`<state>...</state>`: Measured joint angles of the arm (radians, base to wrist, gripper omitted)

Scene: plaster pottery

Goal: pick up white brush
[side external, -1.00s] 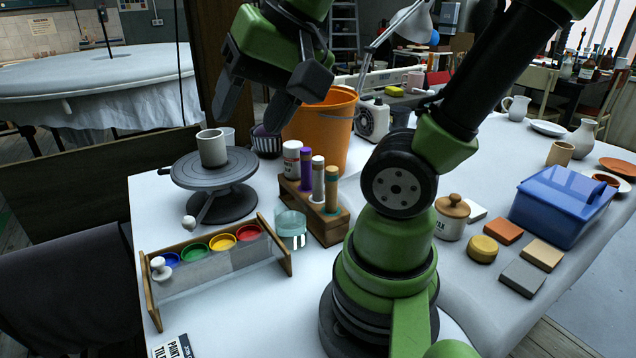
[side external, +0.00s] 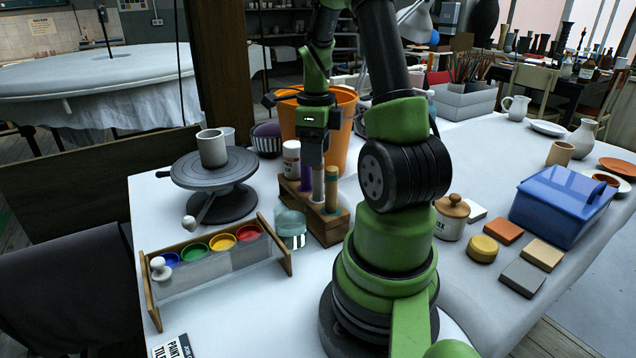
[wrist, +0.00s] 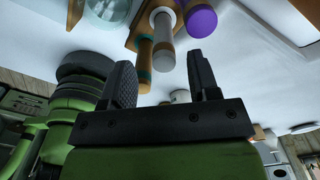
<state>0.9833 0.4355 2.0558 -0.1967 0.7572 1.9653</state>
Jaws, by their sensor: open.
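The white brush (side external: 318,187) stands upright in the wooden holder (side external: 327,229), between a purple brush (side external: 306,179) and an orange brush with a teal band (side external: 331,180). In the wrist view the white brush (wrist: 163,48) shows beyond and roughly between my fingertips. My gripper (side external: 312,158) points down above the holder and hides part of the brush tops in the side view. In the wrist view my gripper (wrist: 161,80) is open, with nothing between its fingers.
A white jar (side external: 291,158) and a glass of water (side external: 291,228) stand beside the holder. An orange bucket (side external: 338,145) is behind it. A turntable with a cup (side external: 212,148) is to the left, near a rack of paint pots (side external: 215,262).

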